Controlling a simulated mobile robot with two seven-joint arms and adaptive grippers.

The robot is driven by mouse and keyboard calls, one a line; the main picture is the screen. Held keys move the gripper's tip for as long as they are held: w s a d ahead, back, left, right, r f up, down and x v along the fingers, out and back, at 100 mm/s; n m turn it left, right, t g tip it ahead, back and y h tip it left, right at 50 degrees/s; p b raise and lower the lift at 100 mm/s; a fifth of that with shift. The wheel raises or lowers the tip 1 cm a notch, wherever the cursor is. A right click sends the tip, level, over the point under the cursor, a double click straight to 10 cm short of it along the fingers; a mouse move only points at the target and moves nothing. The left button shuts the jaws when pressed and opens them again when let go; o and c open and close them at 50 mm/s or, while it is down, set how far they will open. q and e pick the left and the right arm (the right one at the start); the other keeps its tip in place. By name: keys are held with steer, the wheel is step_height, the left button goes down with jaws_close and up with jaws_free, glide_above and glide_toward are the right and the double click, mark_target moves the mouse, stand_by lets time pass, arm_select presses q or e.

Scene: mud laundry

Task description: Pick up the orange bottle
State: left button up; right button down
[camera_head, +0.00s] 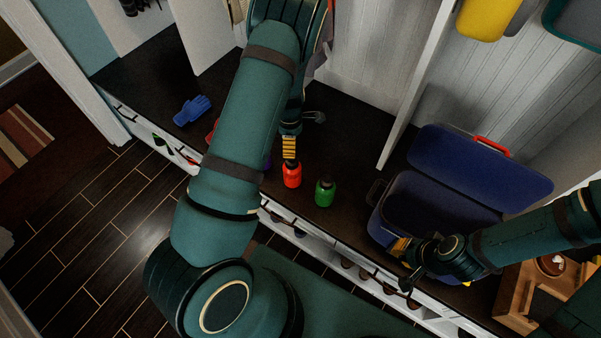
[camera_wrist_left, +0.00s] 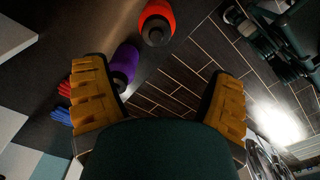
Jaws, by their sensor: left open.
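The orange bottle (camera_head: 292,176), a red-orange body with a dark cap, stands on the dark bench top. It also shows at the top of the left wrist view (camera_wrist_left: 157,22). My left gripper (camera_head: 290,146) is just behind the bottle in the head view, partly hidden by my arm. In the left wrist view my left gripper (camera_wrist_left: 160,80) has its yellow fingers wide apart with nothing between the tips. The orange bottle lies beyond them. My right gripper (camera_head: 402,250) is at the front of a blue case; its opening is unclear.
A green bottle (camera_head: 325,192) stands right of the orange one. A purple bottle (camera_wrist_left: 124,64) is close to the left finger; my arm mostly hides it in the head view. A blue glove (camera_head: 192,110) lies left. The open blue case (camera_head: 480,165) stands right.

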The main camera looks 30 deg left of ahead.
mark_target(291, 162)
arm_select(q)
step_height(291, 162, down, 8)
steer(key=shift+a+r+b, duration=0.1)
steer(key=shift+b, duration=0.6)
steer(key=f, duration=0.3)
steer(key=f+b, duration=0.1)
steer(key=f, duration=0.1)
steer(key=shift+w+a+f, duration=0.1)
steer(key=shift+w+a, duration=0.1)
steer(key=shift+a, duration=0.05)
steer(key=shift+c, duration=0.4)
steer(key=c, duration=1.3)
